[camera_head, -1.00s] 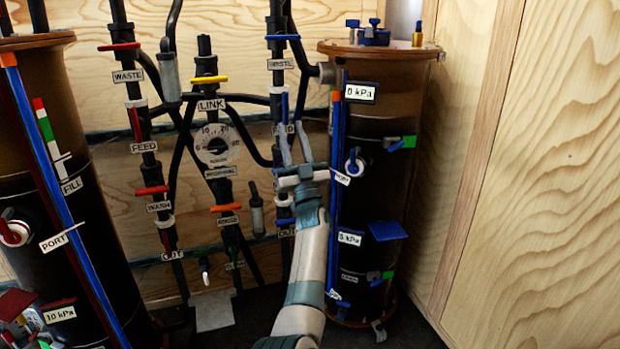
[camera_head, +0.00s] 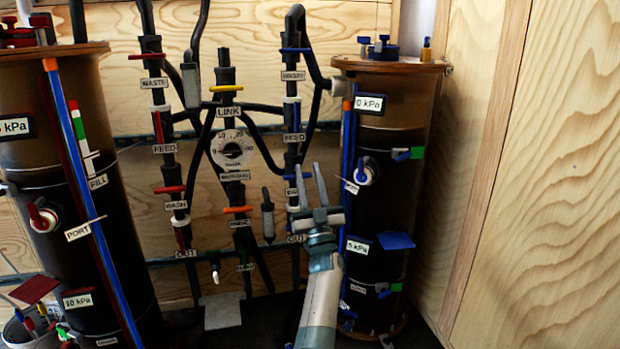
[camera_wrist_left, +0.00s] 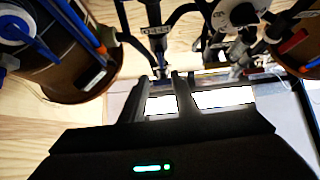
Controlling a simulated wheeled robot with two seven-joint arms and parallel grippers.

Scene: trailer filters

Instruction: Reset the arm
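My left gripper (camera_head: 310,186) is in the lower middle of the head view, in front of the right-hand pipe column and left of the right filter tank (camera_head: 400,130). Its two fingers point up and stand apart, with nothing between them. In the left wrist view the fingers (camera_wrist_left: 168,90) also show with a gap between them. The tank, with blue valves and a "0 kPa" display (camera_head: 369,104), stands just right of the gripper; I see no clear contact. My right gripper is not in view.
A second dark tank (camera_head: 70,180) with a red valve stands at the left. A bucket (camera_head: 30,325) is at the lower left. A wooden wall (camera_head: 540,180) closes the right side.

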